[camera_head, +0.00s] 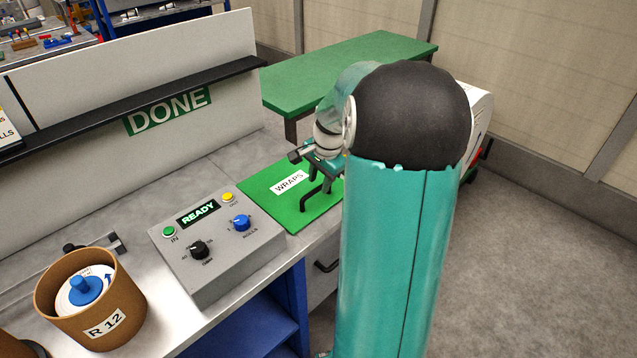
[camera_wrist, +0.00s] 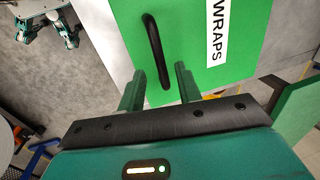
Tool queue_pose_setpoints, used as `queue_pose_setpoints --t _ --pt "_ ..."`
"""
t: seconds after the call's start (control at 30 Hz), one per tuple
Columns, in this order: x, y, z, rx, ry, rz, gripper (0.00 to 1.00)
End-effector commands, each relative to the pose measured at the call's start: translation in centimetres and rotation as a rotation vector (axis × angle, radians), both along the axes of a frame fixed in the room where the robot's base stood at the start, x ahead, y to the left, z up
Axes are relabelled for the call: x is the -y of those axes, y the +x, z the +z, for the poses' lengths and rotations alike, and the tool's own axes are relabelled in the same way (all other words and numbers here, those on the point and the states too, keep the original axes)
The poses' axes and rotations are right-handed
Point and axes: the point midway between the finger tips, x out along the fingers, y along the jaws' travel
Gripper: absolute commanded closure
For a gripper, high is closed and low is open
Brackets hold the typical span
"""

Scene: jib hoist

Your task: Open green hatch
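The green hatch (camera_head: 262,194) is a flat panel labelled WRAPS in the worktop, lying closed. It also fills the upper middle of the wrist view (camera_wrist: 190,30). Its black bar handle (camera_wrist: 152,42) stands on the panel and is partly visible beside my gripper in the head view (camera_head: 306,199). My gripper (camera_head: 324,172) is over the handle end of the hatch. In the wrist view its two green fingers (camera_wrist: 160,68) are apart, with the handle's lower end between them in the picture. I cannot tell whether they touch it.
A grey control box (camera_head: 218,247) marked READY stands left of the hatch. A brown tub (camera_head: 62,318) labelled R 12 is at the lower left. A white backboard (camera_head: 225,60) marked DONE rises behind. A green table (camera_head: 350,62) stands beyond. Grey floor (camera_head: 530,270) is open at right.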

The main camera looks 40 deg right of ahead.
Motion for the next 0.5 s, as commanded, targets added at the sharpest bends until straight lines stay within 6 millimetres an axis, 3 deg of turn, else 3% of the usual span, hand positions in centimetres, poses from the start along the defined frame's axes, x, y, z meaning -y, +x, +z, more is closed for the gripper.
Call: queue_pose_setpoints --t 0.13,0.47,0.5 --pt "0.1 0.4 -1.5 -0.001 0.001 0.001 0.66" --pt "0.1 0.6 -1.9 0.001 -0.001 0.002 0.66" --pt "0.1 0.6 -1.8 0.001 -0.001 0.002 0.74"
